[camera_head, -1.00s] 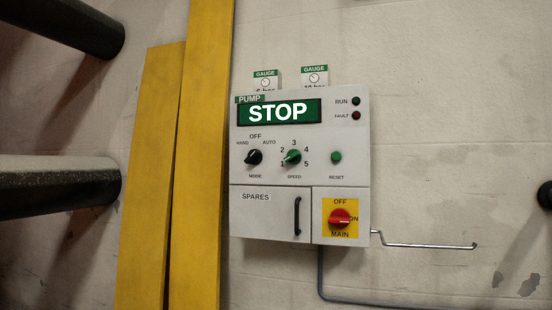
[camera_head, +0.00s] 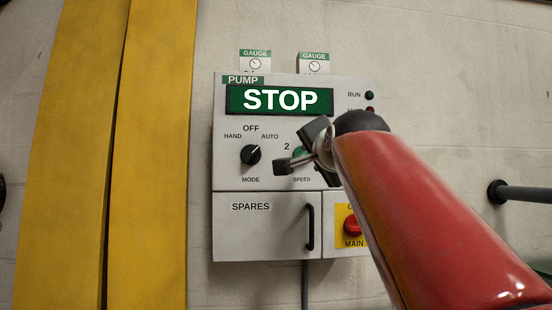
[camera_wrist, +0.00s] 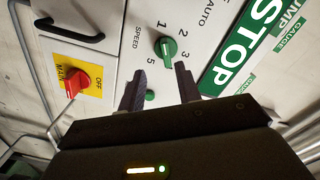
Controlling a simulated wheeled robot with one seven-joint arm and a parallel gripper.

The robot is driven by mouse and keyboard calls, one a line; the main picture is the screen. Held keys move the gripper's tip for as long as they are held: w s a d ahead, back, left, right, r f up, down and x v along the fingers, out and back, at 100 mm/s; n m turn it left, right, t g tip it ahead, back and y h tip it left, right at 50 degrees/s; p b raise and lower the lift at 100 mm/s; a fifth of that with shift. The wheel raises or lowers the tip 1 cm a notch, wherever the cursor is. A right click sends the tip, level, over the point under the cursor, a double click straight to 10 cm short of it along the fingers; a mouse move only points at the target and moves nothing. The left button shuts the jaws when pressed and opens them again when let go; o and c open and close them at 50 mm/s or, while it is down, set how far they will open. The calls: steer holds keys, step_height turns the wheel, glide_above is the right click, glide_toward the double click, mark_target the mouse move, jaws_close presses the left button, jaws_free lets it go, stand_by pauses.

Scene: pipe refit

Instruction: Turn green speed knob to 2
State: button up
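The green speed knob (camera_wrist: 166,48) sits on the pump panel (camera_head: 228,140), ringed by printed numbers. In the wrist view it lies just beyond and between the fingertips of my gripper (camera_wrist: 160,70). My gripper is open and empty, with a gap showing around the knob. In the head view my gripper (camera_head: 300,150) covers most of the knob (camera_head: 298,153) and most numbers; the 2 still shows. I cannot tell for sure which number the knob points to now.
The black mode knob (camera_head: 250,155) is close to the left of the speed knob. The red main switch (camera_wrist: 71,82) on its yellow plate and the black spares handle (camera_head: 310,227) are below. The display (camera_head: 279,100) reads STOP. Yellow boards (camera_head: 150,150) stand at the left.

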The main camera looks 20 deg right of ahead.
mark_target(304, 155)
steer(key=w+d+r+p, duration=0.1)
steer(key=w+p, duration=0.1)
steer(key=w, duration=0.5)
steer(key=shift+w+d, duration=0.35)
steer(key=shift+d, duration=0.05)
jaws_close()
